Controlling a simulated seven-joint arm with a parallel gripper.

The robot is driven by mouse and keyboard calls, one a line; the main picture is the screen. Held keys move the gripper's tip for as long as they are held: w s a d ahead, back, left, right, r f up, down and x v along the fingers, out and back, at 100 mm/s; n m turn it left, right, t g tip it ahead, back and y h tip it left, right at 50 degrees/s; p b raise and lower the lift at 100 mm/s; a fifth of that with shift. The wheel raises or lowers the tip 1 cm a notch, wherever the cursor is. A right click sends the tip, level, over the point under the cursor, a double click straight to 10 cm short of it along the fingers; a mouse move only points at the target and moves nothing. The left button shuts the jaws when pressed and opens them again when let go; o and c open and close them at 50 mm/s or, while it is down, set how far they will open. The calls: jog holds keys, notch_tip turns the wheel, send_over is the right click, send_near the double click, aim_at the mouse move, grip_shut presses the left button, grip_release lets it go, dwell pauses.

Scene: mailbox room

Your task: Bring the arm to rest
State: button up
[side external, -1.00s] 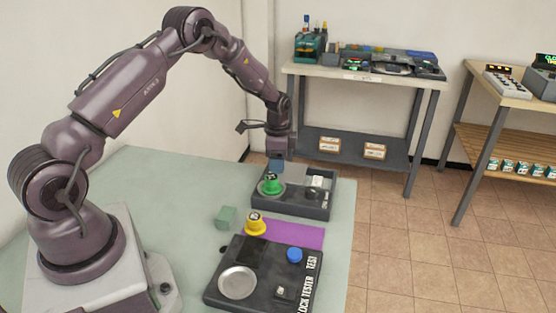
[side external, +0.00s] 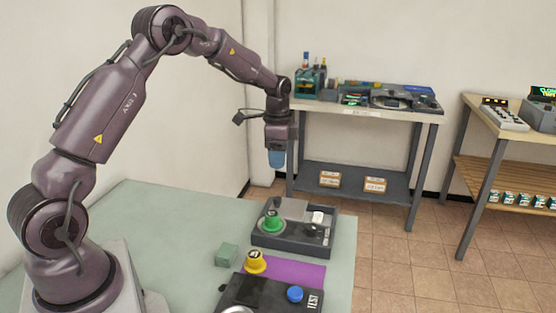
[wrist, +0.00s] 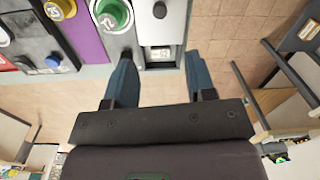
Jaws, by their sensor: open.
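My gripper (side external: 277,162) hangs above the back end of the green table, fingers pointing down. In the wrist view my gripper (wrist: 158,68) has its two blue fingers wide apart with nothing between them. Below it is a dark tray-like device (side external: 282,242). A green round piece (side external: 272,221) stands on that device at its left; it also shows in the wrist view (wrist: 113,14). The gripper is clear of both.
A yellow piece (side external: 255,262) stands by a purple mat (side external: 290,272). A small green block (side external: 226,255) lies left of it. A black tester with a blue knob (side external: 295,293) is in front. A shelf table (side external: 362,112) stands behind, across a gap.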

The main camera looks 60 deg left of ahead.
jog(key=s+d+r+n+t, duration=0.1)
jog(key=s+d+r+n, duration=0.1)
jog(key=s+d+r, duration=0.3)
jog(key=s+d+r+n+t, duration=0.2)
jog(key=s+d+r, duration=0.4)
jog(key=s, duration=0.6)
jog(key=s+d+r+n+t, duration=0.2)
jog(key=s+d+r+n, duration=0.1)
jog(key=s+d+r, duration=0.2)
jog(key=s+d, duration=0.2)
jog(key=s, duration=0.2)
jog(key=shift+d+r, duration=0.25)
jog(key=shift+d, duration=0.1)
dwell(0.5)
jog(key=shift+c, duration=0.9)
